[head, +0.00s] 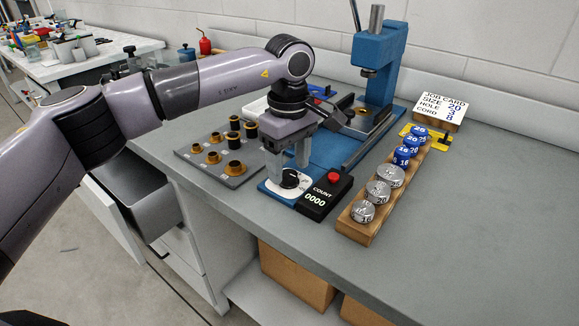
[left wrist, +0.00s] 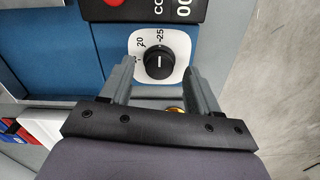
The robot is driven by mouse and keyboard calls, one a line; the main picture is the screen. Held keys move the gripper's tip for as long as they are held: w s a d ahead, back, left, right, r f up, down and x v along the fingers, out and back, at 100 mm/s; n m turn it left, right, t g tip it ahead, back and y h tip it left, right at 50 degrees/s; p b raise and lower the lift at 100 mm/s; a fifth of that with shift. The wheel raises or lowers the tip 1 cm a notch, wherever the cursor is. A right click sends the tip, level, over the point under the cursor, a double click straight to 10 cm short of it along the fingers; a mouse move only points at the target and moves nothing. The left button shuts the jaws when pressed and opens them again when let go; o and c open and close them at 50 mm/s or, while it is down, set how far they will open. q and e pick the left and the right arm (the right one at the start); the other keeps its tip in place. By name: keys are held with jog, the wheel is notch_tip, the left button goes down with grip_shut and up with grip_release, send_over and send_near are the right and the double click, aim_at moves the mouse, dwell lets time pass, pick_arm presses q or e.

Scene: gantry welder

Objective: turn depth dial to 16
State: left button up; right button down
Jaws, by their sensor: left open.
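The depth dial is a black knob (head: 291,180) on a white plate at the front of the blue press base. In the left wrist view the knob (left wrist: 159,65) carries a short white line, and the marks 20 and 25 show on the plate beside it. Which mark the line points at is hard to tell. My left gripper (head: 287,174) is open and points down over the dial. In the left wrist view its two fingers (left wrist: 158,72) stand on either side of the knob, with gaps visible. My right gripper is not in view.
A black counter box (head: 315,200) with a red button reads 0000 right beside the dial. A wooden rack (head: 352,226) holds several blue and silver discs. A grey tray (head: 232,180) of brass-topped pieces lies left. The blue press (head: 380,70) and job card (head: 442,110) stand behind.

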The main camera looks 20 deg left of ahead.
pick_arm(q)
jog(key=shift+f, duration=0.8)
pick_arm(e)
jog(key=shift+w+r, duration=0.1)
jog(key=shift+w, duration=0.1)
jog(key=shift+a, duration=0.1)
pick_arm(q)
jog(key=c, duration=1)
jog(key=shift+c, duration=0.2)
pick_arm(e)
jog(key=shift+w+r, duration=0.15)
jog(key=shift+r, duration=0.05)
